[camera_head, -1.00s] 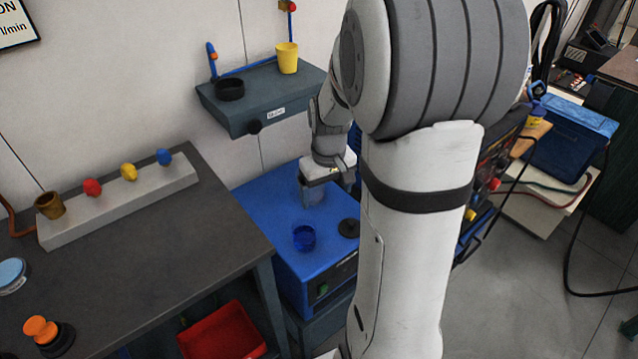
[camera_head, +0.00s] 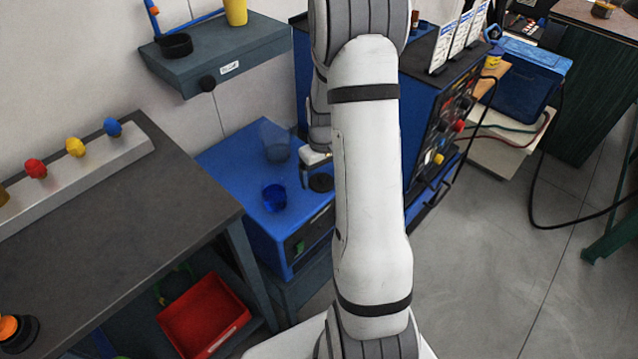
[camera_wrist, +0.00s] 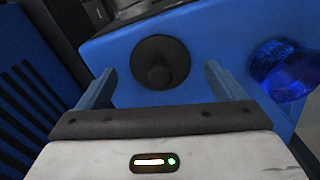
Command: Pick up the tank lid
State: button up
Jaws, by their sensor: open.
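The tank lid (camera_wrist: 160,62) is a round black disc with a knob at its middle. It lies on the flat top of the blue unit (camera_wrist: 215,25). In the wrist view my gripper (camera_wrist: 160,85) is open, with one finger on each side of the lid and nothing between them held. How far the fingers are above the lid is hard to tell. In the head view the lid (camera_head: 321,182) shows on the blue unit's top, just left of my arm, and my gripper is mostly hidden behind the arm.
A blue translucent cup (camera_wrist: 284,68) stands right of the lid, close to the right finger. A clear vessel (camera_head: 277,150) stands behind it on the unit. A grey shelf (camera_head: 215,55) hangs above, and a blue cabinet (camera_head: 425,100) stands right of the unit.

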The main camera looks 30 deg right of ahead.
jog(key=shift+f, duration=0.55)
jog(key=shift+c, duration=0.4)
jog(key=c, duration=1)
